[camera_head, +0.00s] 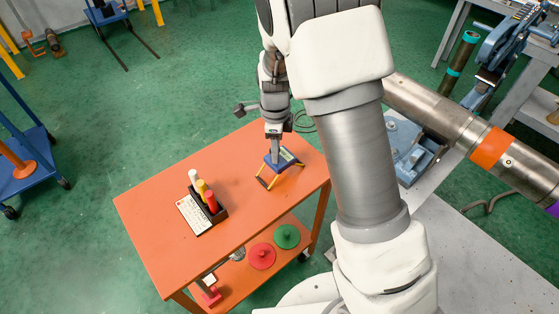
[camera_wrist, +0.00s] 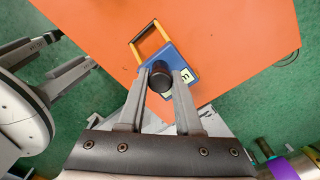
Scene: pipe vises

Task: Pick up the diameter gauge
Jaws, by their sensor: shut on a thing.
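The diameter gauge (camera_head: 285,157) is a blue block with a pale display and two yellow prongs. It is at the far right part of the orange cart top; I cannot tell whether it touches the surface. In the wrist view the gauge (camera_wrist: 184,62) shows its dark round knob between my fingers and its yellow fork pointing up-left. My gripper (camera_wrist: 163,84) is shut on the gauge's knob, with one finger on each side. In the head view my gripper (camera_head: 274,146) comes down from above, and its fingers hide part of the gauge.
On the orange cart (camera_head: 150,205), a dark holder (camera_head: 218,214) with white, yellow and red markers stands beside a white label card (camera_head: 194,214). Red (camera_head: 262,256) and green (camera_head: 287,236) discs lie on the lower shelf. A large steel pipe (camera_head: 440,115) with an orange band is at right.

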